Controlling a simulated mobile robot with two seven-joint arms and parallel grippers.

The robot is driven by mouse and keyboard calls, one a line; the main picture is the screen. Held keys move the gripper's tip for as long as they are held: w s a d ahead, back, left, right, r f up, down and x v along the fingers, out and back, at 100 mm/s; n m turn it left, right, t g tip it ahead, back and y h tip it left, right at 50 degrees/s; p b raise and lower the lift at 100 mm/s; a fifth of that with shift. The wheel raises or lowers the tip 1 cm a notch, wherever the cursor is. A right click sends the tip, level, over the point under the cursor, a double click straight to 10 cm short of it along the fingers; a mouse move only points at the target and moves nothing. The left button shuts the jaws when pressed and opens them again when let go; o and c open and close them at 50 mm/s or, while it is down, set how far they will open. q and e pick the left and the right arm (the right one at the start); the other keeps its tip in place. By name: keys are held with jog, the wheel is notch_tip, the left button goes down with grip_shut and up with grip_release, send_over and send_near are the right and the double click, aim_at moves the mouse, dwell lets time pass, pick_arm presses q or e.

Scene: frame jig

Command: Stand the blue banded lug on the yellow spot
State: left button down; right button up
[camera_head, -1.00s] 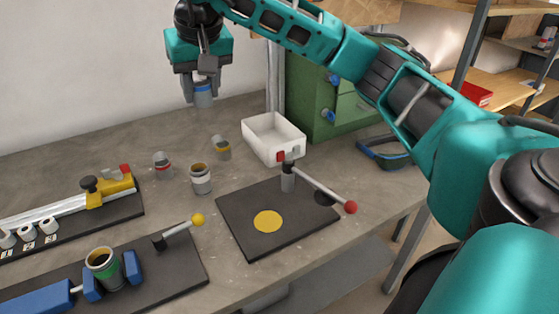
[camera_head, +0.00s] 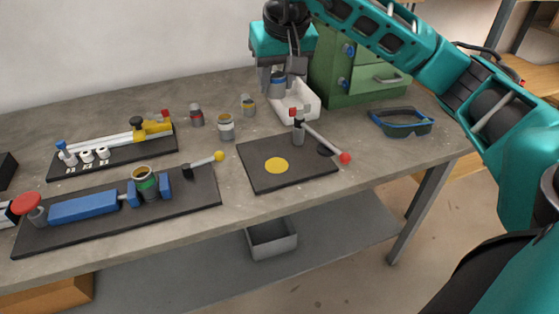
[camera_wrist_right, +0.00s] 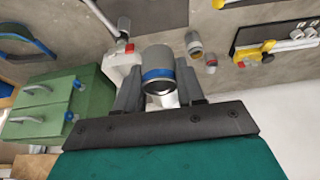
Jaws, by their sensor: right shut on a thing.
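The blue banded lug (camera_head: 278,86) is a grey cylinder with a blue band. My right gripper (camera_head: 279,80) is shut on it and holds it in the air, in front of the white bin in the head view. In the right wrist view the lug (camera_wrist_right: 158,72) sits between the two dark fingers (camera_wrist_right: 158,92), its open end facing the camera. The yellow spot (camera_head: 276,165) is a flat disc on a dark plate (camera_head: 262,182), nearer the front of the bench and clear of objects. My left gripper is not in view.
On the dark plate stands a grey post (camera_head: 299,133) with a red-knobbed lever (camera_head: 345,158). A white bin (camera_head: 312,101), green cabinet (camera_head: 350,75) and safety glasses (camera_head: 402,122) lie behind and right. Several other lugs, including a red banded one (camera_head: 196,117), stand left.

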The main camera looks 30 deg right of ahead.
jog(key=b, duration=0.1)
send_over(275, 162)
jog(key=s, duration=0.1)
notch_tip(275, 162, down, 13)
jog(key=shift+s+a+r, duration=0.1)
jog(key=shift+s+a, duration=0.05)
notch_tip(275, 162, down, 4)
jog(key=shift+f+b, duration=0.2)
jog(key=shift+b, duration=0.25)
jog(key=shift+f, duration=0.4)
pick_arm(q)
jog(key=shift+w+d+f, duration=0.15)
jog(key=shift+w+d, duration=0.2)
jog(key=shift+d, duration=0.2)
pick_arm(e)
jog(key=shift+f, duration=0.15)
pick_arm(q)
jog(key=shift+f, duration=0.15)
pick_arm(e)
jog(key=o, duration=1.1)
jog(key=shift+r, duration=0.2)
